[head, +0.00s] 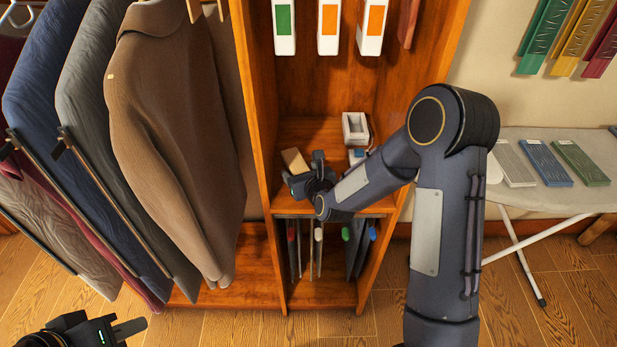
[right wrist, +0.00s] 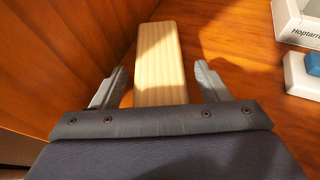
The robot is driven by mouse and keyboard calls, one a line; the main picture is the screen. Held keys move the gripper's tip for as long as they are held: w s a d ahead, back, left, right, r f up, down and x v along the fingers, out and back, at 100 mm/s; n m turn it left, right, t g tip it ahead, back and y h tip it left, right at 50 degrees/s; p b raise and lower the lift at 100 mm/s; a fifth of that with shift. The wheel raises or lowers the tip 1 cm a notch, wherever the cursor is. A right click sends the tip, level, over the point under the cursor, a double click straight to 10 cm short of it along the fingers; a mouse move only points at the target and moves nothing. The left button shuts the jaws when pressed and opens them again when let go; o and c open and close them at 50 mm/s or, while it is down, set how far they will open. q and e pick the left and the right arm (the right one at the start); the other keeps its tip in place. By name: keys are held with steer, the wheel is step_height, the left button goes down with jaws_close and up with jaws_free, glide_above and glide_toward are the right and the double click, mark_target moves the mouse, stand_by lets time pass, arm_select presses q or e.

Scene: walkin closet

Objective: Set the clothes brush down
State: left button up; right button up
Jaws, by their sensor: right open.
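The clothes brush (head: 295,160) shows as a pale wooden block on the shelf in the wooden cabinet, near its left wall. In the right wrist view the brush (right wrist: 160,55) lies between my two fingertips, pointing away from me. My right gripper (head: 309,172) is open, with a gap on each side of the brush in the right wrist view (right wrist: 157,85). The brush's near end is hidden behind the gripper body, and its bristles do not show. My left gripper (head: 128,328) is at the lower left, far from the brush, its fingers only partly visible.
A white open box (head: 355,128) and a small white and blue item (head: 357,155) stand on the same shelf, right of the brush. Cabinet walls flank the shelf. Hanging clothes (head: 175,130) are to the left; an ironing board (head: 530,180) is to the right.

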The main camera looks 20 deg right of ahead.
steer(key=s+d+r+n+g, duration=0.1)
steer(key=s+r+n+g, duration=0.1)
steer(key=s+n, duration=0.9)
steer(key=s+d+r+n+g+y+b, duration=0.1)
steer(key=s+r+n+g, duration=0.2)
steer(key=s+n, duration=0.8)
steer(key=s+d+r+n+g+y, duration=0.1)
steer(key=s+d+r+n+g, duration=0.1)
steer(key=s+r+n, duration=0.4)
steer(key=shift+s+n+g+b, duration=0.45)
steer(key=shift+s+n, duration=2.15)
steer(key=shift+s, duration=1.35)
steer(key=shift+d+r+p, duration=0.1)
steer(key=shift+r+p, duration=0.2)
steer(key=shift+p, duration=0.1)
